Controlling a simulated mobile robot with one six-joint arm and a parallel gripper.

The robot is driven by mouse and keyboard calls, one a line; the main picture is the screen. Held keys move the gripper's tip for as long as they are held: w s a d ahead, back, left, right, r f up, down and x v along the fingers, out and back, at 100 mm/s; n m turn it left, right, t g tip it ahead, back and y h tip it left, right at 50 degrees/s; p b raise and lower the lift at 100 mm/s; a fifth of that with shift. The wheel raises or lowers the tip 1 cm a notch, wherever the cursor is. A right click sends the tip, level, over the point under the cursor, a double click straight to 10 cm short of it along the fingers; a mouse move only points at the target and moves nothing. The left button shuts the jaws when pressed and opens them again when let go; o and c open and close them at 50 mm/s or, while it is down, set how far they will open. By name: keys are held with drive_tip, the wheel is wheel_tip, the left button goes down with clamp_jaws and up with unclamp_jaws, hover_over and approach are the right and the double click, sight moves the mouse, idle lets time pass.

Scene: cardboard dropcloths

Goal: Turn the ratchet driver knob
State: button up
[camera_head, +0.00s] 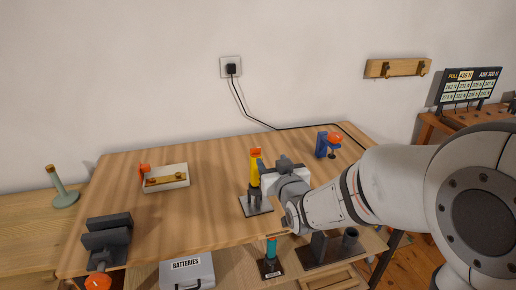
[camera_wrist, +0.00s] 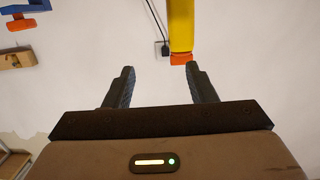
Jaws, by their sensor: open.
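The ratchet driver (camera_head: 255,170) stands upright in a dark stand (camera_head: 257,207) on the wooden table. It has a yellow body and an orange top end (camera_head: 255,152), which looks like the knob. In the wrist view the yellow body (camera_wrist: 180,25) hangs from the top edge, with its orange end (camera_wrist: 181,58) by the right fingertip. My gripper (camera_wrist: 160,68) is open, with nothing between its fingers. In the head view my gripper (camera_head: 263,174) is close beside the driver on its right. Whether a finger touches it, I cannot tell.
A blue and orange tool (camera_head: 328,144) stands at the back right. A cable runs from the wall socket (camera_head: 231,68) along the table's back. The table's middle left is clear.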

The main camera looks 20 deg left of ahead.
sight(256, 151)
drive_tip(key=a, duration=0.1)
drive_tip(key=a+y, duration=0.1)
drive_tip(key=shift+s+a+n+t, duration=0.2)
drive_tip(key=shift+a+n+t, duration=0.1)
drive_tip(key=shift+a+t, duration=0.1)
drive_tip(key=shift+w+a+r, duration=0.15)
drive_tip(key=shift+a, duration=0.1)
drive_tip(key=p+x, duration=0.1)
drive_tip(key=x, duration=0.6)
drive_tip(key=shift+w+a, duration=0.1)
